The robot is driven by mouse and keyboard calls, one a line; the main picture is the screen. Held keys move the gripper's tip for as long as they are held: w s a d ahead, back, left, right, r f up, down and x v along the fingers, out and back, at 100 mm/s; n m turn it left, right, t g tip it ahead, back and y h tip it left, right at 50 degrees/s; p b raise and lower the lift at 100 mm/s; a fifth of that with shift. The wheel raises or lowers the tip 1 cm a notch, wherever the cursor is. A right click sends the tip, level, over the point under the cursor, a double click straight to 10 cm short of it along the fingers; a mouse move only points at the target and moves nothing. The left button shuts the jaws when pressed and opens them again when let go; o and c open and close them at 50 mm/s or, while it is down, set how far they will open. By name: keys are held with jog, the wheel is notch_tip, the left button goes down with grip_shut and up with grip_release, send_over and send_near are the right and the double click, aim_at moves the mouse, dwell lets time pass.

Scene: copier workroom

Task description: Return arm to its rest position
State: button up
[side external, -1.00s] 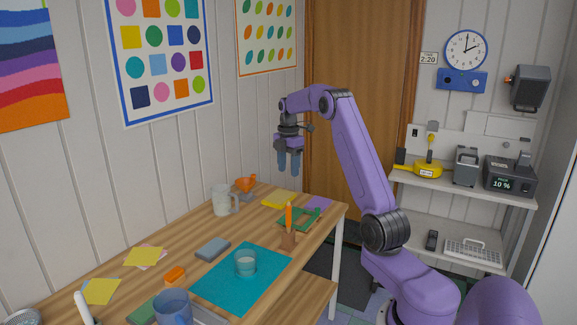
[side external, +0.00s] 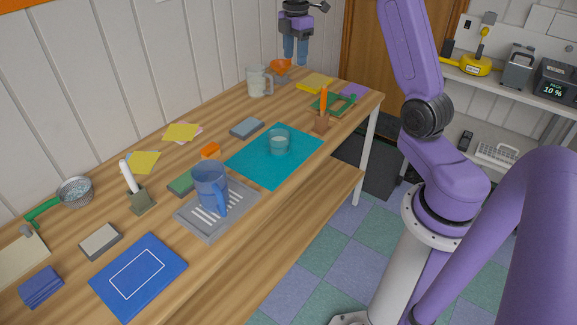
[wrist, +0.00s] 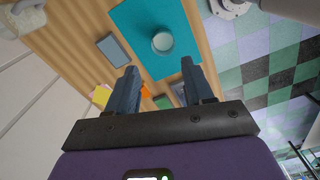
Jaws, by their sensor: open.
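My gripper (side external: 296,50) is at the top of the side external view, above the far end of the wooden table. It hangs with its fingers pointing down, near an orange funnel-like item (side external: 281,66) and a clear mug (side external: 259,81). In the wrist view my gripper (wrist: 156,82) shows its two blue-grey fingers spread apart with nothing held between them. My purple arm stands at the right of the side external view.
A glass cup (side external: 279,143) stands on a teal mat (side external: 257,164). A blue pitcher (side external: 211,185) stands on a grey tray (side external: 236,216). Shelves stand at the right.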

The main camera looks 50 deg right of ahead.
jog(key=s+a, duration=0.6)
jog(key=a, duration=0.6)
jog(key=s+a, duration=0.7)
jog(key=a, duration=0.4)
jog(key=s+a+f+m, duration=0.1)
jog(key=s, duration=0.9)
jog(key=s+a+f+m, duration=0.1)
jog(key=s+a+f, duration=0.1)
jog(key=s, duration=0.9)
jog(key=shift+s+a, duration=0.15)
jog(key=shift+a, duration=0.05)
